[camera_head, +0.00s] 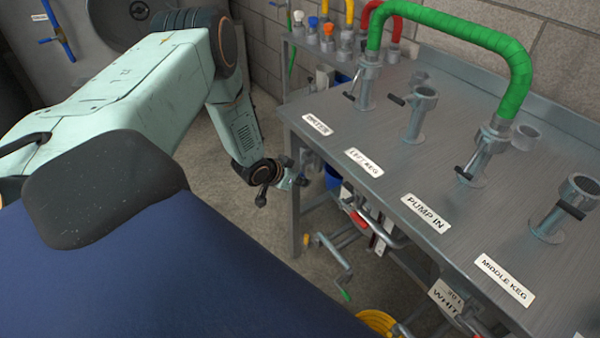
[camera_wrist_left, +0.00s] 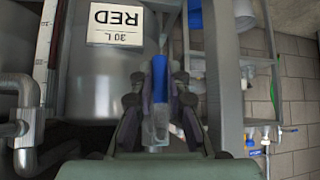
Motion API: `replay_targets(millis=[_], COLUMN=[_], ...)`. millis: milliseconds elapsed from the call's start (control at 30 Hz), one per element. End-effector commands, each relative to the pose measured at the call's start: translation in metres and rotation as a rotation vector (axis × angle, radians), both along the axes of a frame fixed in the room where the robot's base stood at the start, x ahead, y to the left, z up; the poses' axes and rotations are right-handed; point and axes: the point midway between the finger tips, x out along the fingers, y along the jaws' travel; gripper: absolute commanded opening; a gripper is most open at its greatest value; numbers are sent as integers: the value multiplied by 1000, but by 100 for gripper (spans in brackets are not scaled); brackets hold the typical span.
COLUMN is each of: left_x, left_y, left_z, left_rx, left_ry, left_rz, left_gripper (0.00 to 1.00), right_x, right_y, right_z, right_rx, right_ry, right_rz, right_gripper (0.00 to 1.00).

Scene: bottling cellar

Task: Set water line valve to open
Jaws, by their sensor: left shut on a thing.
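In the head view my left gripper (camera_head: 292,178) is at the left front corner of the steel table, below the label that seems to read WATER (camera_head: 317,124). In the left wrist view the gripper (camera_wrist_left: 161,90) is shut on a blue valve lever (camera_wrist_left: 160,72), with dark fingers on both sides of it. The lever points up the picture, roughly in line with the metal valve body (camera_wrist_left: 155,132) below it. The lever is not clearly visible in the head view. My right gripper is in neither view.
A green hose (camera_head: 515,70) arches over the steel table (camera_head: 390,135), whose ports carry small black levers. Pipes with red and green handles run beneath. A steel tank with a RED label (camera_wrist_left: 115,25) stands close to the gripper. A table leg (camera_head: 295,220) is nearby.

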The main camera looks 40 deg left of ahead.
Motion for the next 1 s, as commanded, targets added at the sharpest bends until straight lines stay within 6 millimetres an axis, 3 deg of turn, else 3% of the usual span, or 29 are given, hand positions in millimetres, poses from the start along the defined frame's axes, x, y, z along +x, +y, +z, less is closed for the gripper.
replay_targets(millis=[300,667,1000], left_x=[-2,-3,-35], left_y=[-1,0,4], left_z=[-2,2,35], left_rx=[0,-1,-6], left_ry=[6,2,1], left_rz=[-2,1,6], left_gripper=[38,38,38], right_x=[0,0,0], right_y=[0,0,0], right_z=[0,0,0], right_rx=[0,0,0], right_ry=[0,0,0], right_rz=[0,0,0], right_gripper=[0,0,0])
